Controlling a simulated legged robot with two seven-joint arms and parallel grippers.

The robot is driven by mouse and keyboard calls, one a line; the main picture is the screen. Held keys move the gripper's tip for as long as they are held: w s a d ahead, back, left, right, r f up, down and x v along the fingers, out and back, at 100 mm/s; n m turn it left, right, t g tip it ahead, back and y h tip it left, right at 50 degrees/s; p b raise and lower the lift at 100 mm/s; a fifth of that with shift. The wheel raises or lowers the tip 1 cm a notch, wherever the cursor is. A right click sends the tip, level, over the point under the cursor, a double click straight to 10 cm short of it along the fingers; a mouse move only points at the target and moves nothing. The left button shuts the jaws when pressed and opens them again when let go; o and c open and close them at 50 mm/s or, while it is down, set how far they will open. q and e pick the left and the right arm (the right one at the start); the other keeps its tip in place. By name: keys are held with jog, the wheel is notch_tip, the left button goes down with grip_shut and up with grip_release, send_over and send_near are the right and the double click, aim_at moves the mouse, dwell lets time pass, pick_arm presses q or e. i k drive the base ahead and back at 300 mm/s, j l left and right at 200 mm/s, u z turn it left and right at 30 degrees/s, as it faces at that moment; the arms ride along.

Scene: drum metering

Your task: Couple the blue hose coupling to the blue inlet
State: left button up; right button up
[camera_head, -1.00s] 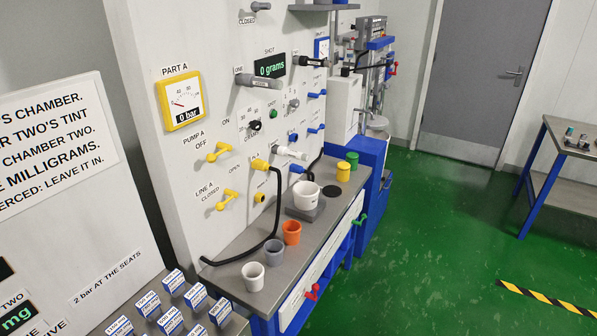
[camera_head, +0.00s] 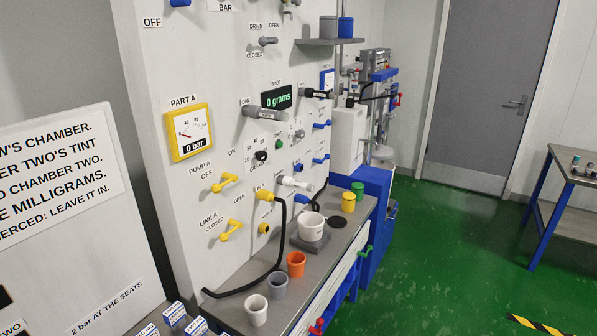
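A blue hose coupling (camera_head: 302,200) sits low at the panel, behind the white cup, with a black hose (camera_head: 321,189) beside it. A small round blue fitting (camera_head: 298,168) is on the panel above it; I cannot tell whether this is the blue inlet. The area around the coupling is small and partly hidden by the cup, so I cannot tell whether it is seated on anything. Neither of my grippers is in view.
A yellow coupling (camera_head: 265,195) with a long black hose is on the panel, above a yellow stub (camera_head: 263,229). The bench (camera_head: 230,304) holds a white cup (camera_head: 312,227) on a grey block, an orange cup (camera_head: 296,264) and other cups. Green floor (camera_head: 450,240) is open at the right.

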aim_at(304, 200)
jog(key=i+l+u, duration=0.1)
jog(key=i+l, duration=0.2)
jog(key=l, duration=0.15)
jog(key=i+l+u, duration=0.1)
jog(key=i+l, duration=0.2)
jog(key=l, duration=0.2)
jog(key=i+l+u, duration=0.15)
jog(key=i+l, duration=0.15)
jog(key=l, duration=0.2)
jog(key=i+l+u, duration=0.1)
jog(key=i+l, duration=0.15)
jog(key=l, duration=0.3)
jog(key=i+l+u, duration=0.1)
jog(key=l, duration=0.45)
jog(key=i+l+u, duration=0.1)
jog(key=i+l, duration=0.25)
jog(key=l, duration=0.25)
jog(key=i+l+u, duration=0.1)
jog(key=l, duration=0.5)
jog(key=i+l+u, duration=0.1)
jog(key=i+l, duration=0.15)
jog(key=l, duration=0.35)
jog(key=i+l+u, duration=0.1)
jog(key=l, duration=0.25)
jog(key=i+j, duration=0.3)
jog(key=i, duration=0.15)
